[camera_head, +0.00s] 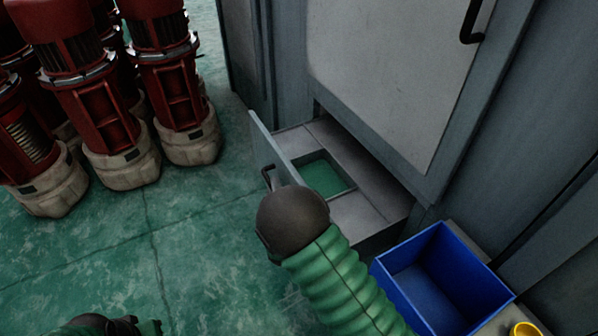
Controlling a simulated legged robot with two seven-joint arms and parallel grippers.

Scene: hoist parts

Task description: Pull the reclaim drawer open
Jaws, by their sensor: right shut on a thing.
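The reclaim drawer (352,214) is a grey drawer low in the grey cabinet. It stands pulled out, with its front panel apart from the cabinet and a square opening in its top showing green inside. Its dark handle (267,174) is on the outer face of the front panel. My right gripper (284,203) is at the drawer front, shut on the handle. Its dark wrist and green sleeve hide the fingers and part of the handle. My left gripper is not clearly in view; only a dark and green part of me shows at the bottom left edge.
A blue bin (446,279) stands right of my right arm, close to the cabinet (390,80). A yellow item (525,329) is at the bottom right corner. Several red hoist motors (172,85) on pale bases stand at the left. The green floor (190,240) between is clear.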

